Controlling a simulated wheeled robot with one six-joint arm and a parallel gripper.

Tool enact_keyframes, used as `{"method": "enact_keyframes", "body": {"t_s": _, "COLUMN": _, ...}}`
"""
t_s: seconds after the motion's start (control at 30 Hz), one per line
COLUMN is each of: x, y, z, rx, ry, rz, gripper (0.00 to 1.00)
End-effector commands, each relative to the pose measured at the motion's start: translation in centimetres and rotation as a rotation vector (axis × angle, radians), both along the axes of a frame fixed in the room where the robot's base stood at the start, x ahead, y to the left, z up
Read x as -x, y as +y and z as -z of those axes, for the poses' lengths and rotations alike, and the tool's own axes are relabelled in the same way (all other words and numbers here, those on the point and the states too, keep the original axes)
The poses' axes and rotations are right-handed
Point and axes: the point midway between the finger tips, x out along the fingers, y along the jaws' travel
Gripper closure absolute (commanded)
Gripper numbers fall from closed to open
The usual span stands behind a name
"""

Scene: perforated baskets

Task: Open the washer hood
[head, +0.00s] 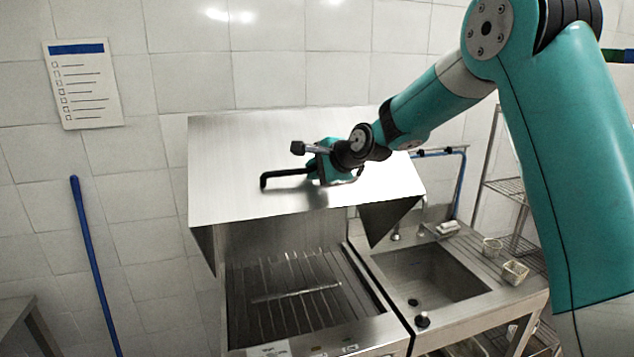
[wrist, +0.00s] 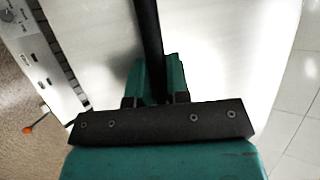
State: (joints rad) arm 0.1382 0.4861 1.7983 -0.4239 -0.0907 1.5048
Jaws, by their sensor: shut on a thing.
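The washer hood (head: 240,150) is a shiny steel box. It stands raised, with an open gap between its front edge and the slatted washer bed (head: 250,318). A black bar handle (head: 285,176) sits on its front face. My gripper (head: 322,172) is at the right part of this handle, its teal fingers shut on it. In the wrist view the dark handle bar (wrist: 147,40) runs down between the fingers of my gripper (wrist: 157,78). The far part of the grip is hidden by the fingers and wrist.
A steel sink (head: 430,278) adjoins the washer on the right, with small baskets (head: 514,272) on its drainboard. A wire shelf (head: 510,190) stands behind. A blue pole (head: 92,255) leans at the left wall. A control panel (wrist: 45,60) shows in the wrist view.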

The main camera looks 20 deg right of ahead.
Motion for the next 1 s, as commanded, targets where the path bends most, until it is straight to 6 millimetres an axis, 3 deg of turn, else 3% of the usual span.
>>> {"method": "enact_keyframes", "body": {"t_s": 0.1, "x": -0.19, "y": -0.02, "z": -0.84, "rx": -0.002, "ry": -0.002, "rz": -0.002, "gripper": 1.00}}
{"method": "enact_keyframes", "body": {"t_s": 0.5, "x": -0.19, "y": -0.28, "z": -0.93, "rx": -0.004, "ry": -0.001, "rz": -0.001, "gripper": 1.00}}
{"method": "enact_keyframes", "body": {"t_s": 0.53, "x": -0.19, "y": -0.28, "z": -0.93, "rx": -0.004, "ry": -0.001, "rz": -0.001, "gripper": 0.81}}
{"method": "enact_keyframes", "body": {"t_s": 0.63, "x": -0.18, "y": -0.29, "z": -0.91, "rx": -0.004, "ry": -0.001, "rz": -0.001, "gripper": 0.59}}
{"method": "enact_keyframes", "body": {"t_s": 1.0, "x": 0.18, "y": -0.43, "z": -1.06, "rx": -0.003, "ry": -0.001, "rz": 0.001, "gripper": 0.59}}
